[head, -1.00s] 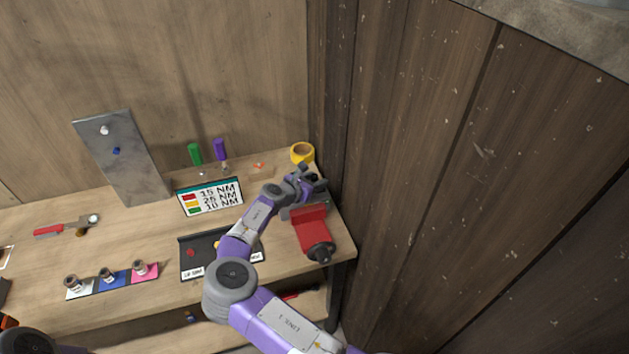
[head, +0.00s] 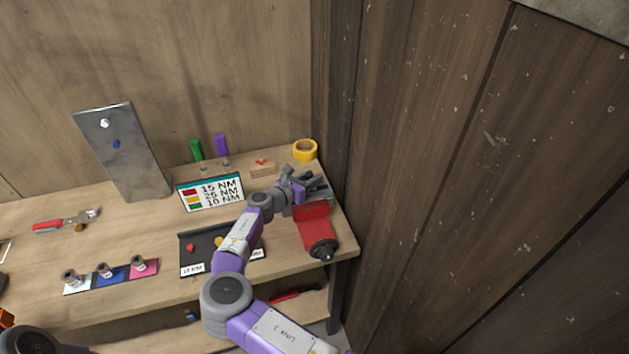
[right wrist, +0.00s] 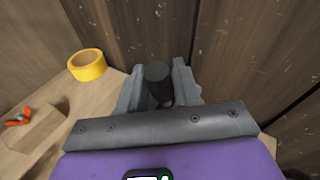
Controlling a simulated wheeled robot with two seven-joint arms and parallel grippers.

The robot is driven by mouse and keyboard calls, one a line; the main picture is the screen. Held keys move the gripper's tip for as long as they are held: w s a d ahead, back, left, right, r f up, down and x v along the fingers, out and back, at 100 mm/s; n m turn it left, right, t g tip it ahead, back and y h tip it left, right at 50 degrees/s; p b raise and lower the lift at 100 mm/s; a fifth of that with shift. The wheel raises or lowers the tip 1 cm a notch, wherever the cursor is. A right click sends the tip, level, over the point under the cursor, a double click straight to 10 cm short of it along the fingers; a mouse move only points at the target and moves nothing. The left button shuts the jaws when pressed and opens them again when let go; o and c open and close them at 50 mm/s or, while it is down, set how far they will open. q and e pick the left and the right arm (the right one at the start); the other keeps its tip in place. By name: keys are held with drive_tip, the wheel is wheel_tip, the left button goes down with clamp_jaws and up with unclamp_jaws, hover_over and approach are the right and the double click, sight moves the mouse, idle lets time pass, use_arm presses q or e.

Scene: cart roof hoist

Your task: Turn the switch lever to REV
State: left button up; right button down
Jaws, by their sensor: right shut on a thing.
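My right gripper (head: 312,187) is at the right end of the workbench, just behind a red tool (head: 314,228) with a black round end. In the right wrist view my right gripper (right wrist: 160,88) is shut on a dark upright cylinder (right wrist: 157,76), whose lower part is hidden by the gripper. I cannot tell whether this cylinder is the switch lever. No REV mark is readable. A small orange-red piece (head: 262,161) sits on a wooden block to the left of the gripper. It also shows in the right wrist view (right wrist: 18,116). My left gripper is out of view.
A yellow tape roll (head: 305,150) lies behind my right gripper, near the wooden side wall (head: 430,180). A torque sign (head: 212,192), a black tray (head: 197,242) and a tilted metal plate (head: 120,150) stand to the left. A lower shelf is under the bench.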

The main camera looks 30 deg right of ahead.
drive_tip(key=c, duration=0.8)
unclamp_jaws()
drive_tip(key=shift+c, duration=0.2)
drive_tip(key=shift+a, duration=0.1)
drive_tip(key=v, duration=0.7)
drive_tip(key=shift+s+a, duration=0.1)
drive_tip(key=shift+a, duration=0.15)
